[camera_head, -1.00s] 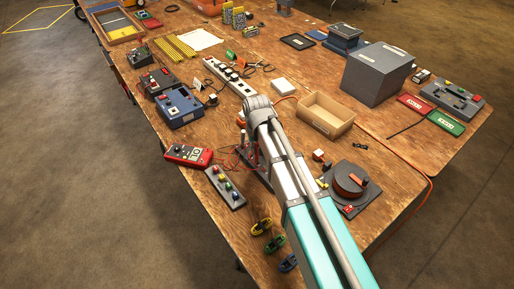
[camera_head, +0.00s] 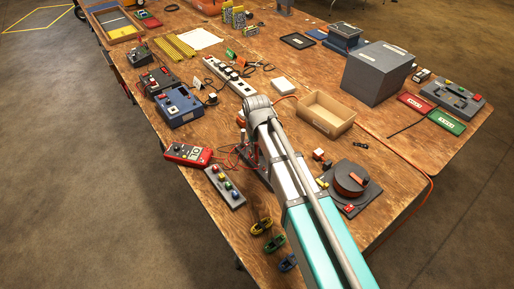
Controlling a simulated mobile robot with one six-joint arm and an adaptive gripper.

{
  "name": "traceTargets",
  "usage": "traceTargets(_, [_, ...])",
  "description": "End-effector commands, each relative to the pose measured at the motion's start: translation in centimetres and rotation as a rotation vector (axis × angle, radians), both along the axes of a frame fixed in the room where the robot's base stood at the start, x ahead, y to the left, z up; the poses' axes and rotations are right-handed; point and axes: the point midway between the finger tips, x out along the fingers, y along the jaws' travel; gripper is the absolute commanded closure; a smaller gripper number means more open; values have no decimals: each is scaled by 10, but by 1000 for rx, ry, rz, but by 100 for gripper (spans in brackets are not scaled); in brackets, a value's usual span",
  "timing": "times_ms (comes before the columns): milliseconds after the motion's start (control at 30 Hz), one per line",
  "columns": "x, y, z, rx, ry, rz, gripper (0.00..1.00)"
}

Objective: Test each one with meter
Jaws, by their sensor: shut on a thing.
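The red multimeter (camera_head: 187,154) lies near the left edge of the wooden table, with red leads running right toward a small stand holding upright probes (camera_head: 243,150). A white power strip (camera_head: 228,75) with dark plugs lies beyond it. A small black-and-white plug-like block (camera_head: 212,98) sits between the strip and a blue device. A small orange-and-white block (camera_head: 241,118) is partly hidden by my arm. Another orange-and-white block (camera_head: 318,155) lies to the right of my arm. My gripper is hidden behind my own arm, so what it holds cannot be seen.
A blue device (camera_head: 181,107) and a grey strip with coloured buttons (camera_head: 225,186) stand left of my arm. An open cardboard tray (camera_head: 325,114), a grey box (camera_head: 378,74) and a round dark base with a brown disc (camera_head: 350,184) stand right. An orange cable (camera_head: 420,170) crosses the right side.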

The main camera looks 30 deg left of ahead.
Motion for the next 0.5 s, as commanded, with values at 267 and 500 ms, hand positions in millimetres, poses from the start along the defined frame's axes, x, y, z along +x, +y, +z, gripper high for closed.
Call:
traceTargets(267, [0, 0, 0, 0, 0, 0, 71])
traceTargets(500, [0, 0, 0, 0, 0, 0, 38])
